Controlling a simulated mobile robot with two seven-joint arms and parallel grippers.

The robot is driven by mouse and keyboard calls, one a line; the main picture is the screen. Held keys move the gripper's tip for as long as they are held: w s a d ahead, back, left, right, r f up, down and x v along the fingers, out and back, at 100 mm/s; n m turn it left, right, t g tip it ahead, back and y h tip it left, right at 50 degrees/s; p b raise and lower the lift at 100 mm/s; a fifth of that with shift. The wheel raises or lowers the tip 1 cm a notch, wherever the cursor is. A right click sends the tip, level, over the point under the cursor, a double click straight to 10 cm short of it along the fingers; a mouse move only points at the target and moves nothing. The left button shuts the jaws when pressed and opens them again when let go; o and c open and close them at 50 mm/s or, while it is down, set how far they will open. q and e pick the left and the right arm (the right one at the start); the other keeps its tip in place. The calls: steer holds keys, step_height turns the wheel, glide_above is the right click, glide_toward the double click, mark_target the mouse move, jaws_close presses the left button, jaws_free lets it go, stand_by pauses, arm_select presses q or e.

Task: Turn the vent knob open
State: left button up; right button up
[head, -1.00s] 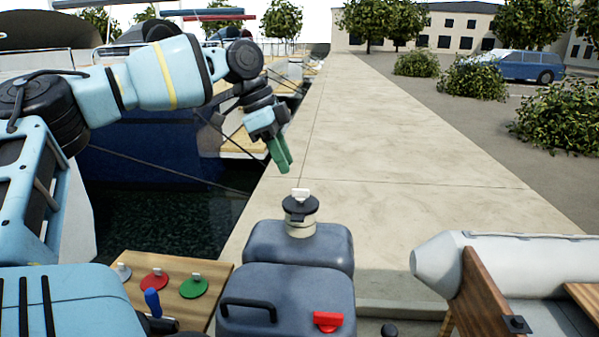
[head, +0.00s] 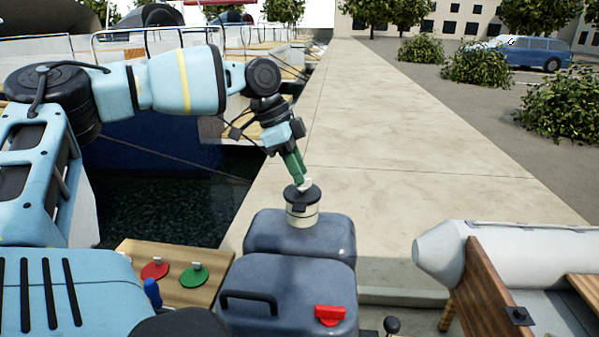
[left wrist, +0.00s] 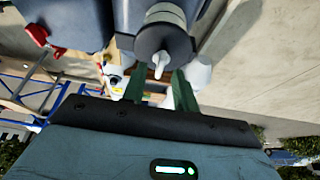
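The vent knob, a small white tab (head: 306,184) on a black disc, stands on top of a cream neck on the rear grey-blue tank (head: 327,236). In the left wrist view the white tab (left wrist: 159,62) shows on the dark disc (left wrist: 163,42). My left gripper (head: 298,181) points down at the tab with its green fingers, which partly hide it in the head view. In the left wrist view the fingers (left wrist: 159,84) are spread, with the tab between their tips and gaps showing on both sides. My right gripper is not in view.
A front tank (head: 285,280) has a carry handle and a red handle (head: 330,312). A wooden board (head: 215,285) at lower left holds a red disc (head: 155,269) and a green disc (head: 194,275). A grey dinghy (head: 450,255) lies right. The pier beyond is clear.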

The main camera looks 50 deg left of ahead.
arm_select(q)
steer(key=shift+w+d+f, duration=0.2)
steer(key=shift+f, duration=0.4)
jaws_close()
